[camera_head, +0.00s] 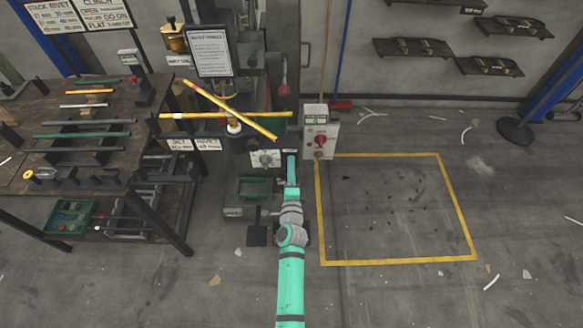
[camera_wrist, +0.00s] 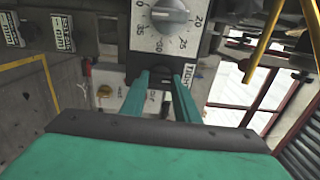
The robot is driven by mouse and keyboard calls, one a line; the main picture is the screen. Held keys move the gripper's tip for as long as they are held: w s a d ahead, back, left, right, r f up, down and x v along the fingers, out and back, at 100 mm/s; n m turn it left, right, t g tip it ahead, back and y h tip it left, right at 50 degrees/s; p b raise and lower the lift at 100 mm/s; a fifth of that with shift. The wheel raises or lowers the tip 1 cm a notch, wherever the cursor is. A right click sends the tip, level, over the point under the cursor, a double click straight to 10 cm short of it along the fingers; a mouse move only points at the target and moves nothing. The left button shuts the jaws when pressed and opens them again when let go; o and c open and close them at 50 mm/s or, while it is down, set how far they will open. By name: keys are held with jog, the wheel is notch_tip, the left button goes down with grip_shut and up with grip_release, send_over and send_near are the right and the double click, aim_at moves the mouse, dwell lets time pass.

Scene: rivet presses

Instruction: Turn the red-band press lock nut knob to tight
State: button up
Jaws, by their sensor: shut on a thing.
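The dark lock nut knob (camera_wrist: 162,72) sits just below a white dial plate (camera_wrist: 150,38) in the wrist view. A small label reading TIGHT (camera_wrist: 187,74) is beside it. My gripper (camera_wrist: 162,82) has its two teal fingers on either side of the knob and is shut on it. In the head view my gripper (camera_head: 291,160) reaches the press (camera_head: 245,110) just right of the dial plate, and the lock nut knob cannot be made out there. I cannot make out a red band or the knob's exact turn.
A grey dial knob (camera_wrist: 170,12) is close above the fingers. A control box with a red switch (camera_head: 320,141) stands right of my gripper. The yellow-outlined floor area (camera_head: 398,261) is clear of large objects.

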jog(key=o, duration=1)
jog(key=shift+o, duration=0.2)
jog(key=s, duration=1.1)
jog(key=s+n+g, duration=0.1)
jog(key=s+n, duration=0.8)
jog(key=s, duration=1.2)
jog(key=s+r+n, duration=0.4)
jog(key=s, duration=0.3)
jog(key=s+r+n+g, duration=0.1)
jog(key=s+r+n, duration=0.4)
jog(key=s, duration=0.3)
jog(key=shift+s+a+r+g, duration=0.2)
jog(key=shift+s+g, duration=0.05)
jog(key=shift+g, duration=0.05)
